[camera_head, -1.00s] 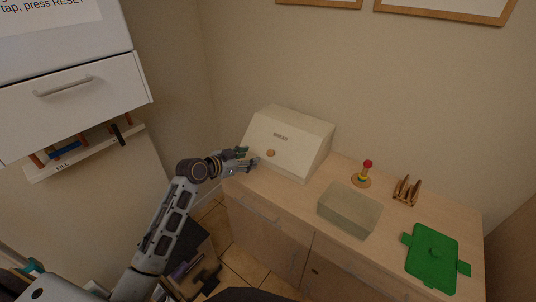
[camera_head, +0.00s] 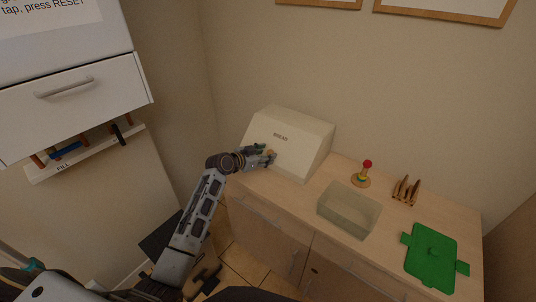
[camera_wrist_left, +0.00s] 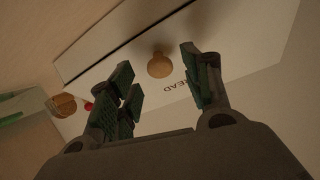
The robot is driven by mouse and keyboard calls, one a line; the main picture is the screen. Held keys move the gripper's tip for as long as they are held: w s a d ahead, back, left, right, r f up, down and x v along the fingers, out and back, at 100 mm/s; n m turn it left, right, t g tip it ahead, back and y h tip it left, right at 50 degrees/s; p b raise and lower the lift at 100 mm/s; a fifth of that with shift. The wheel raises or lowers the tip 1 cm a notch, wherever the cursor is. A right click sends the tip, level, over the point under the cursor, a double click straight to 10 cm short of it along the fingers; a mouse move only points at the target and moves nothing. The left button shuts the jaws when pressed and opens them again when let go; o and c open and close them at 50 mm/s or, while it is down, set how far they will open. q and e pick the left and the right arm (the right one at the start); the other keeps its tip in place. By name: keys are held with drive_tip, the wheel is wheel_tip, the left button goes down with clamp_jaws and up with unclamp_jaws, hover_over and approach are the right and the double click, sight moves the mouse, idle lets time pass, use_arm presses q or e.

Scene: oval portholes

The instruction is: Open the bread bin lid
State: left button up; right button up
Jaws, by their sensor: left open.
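The cream bread bin (camera_head: 303,135) stands on the counter against the wall, with its sloped front lid shut. The lid carries dark lettering and a round wooden knob (camera_wrist_left: 160,65). My left gripper (camera_head: 268,153) is at the front of the bin by the knob and partly covers it in the head view. In the left wrist view the open left gripper (camera_wrist_left: 160,82) has its fingers on either side of the knob, which appears just beyond the fingertips. I cannot tell whether a finger touches it. My right gripper is not in view.
On the counter (camera_head: 300,194), right of the bin, are a translucent box (camera_head: 348,210), a small stacking toy with a red top (camera_head: 366,172), a wooden rack (camera_head: 406,191) and a green lid (camera_head: 432,258). A white drawer (camera_head: 72,93) is at upper left.

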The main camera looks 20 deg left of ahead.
use_arm(q)
drive_tip(key=shift+x, duration=0.9)
drive_tip(key=shift+w, duration=0.1)
drive_tip(key=shift+f, duration=0.1)
drive_tip(key=shift+c, duration=0.7)
drive_tip(key=c, duration=0.7)
clamp_jaws()
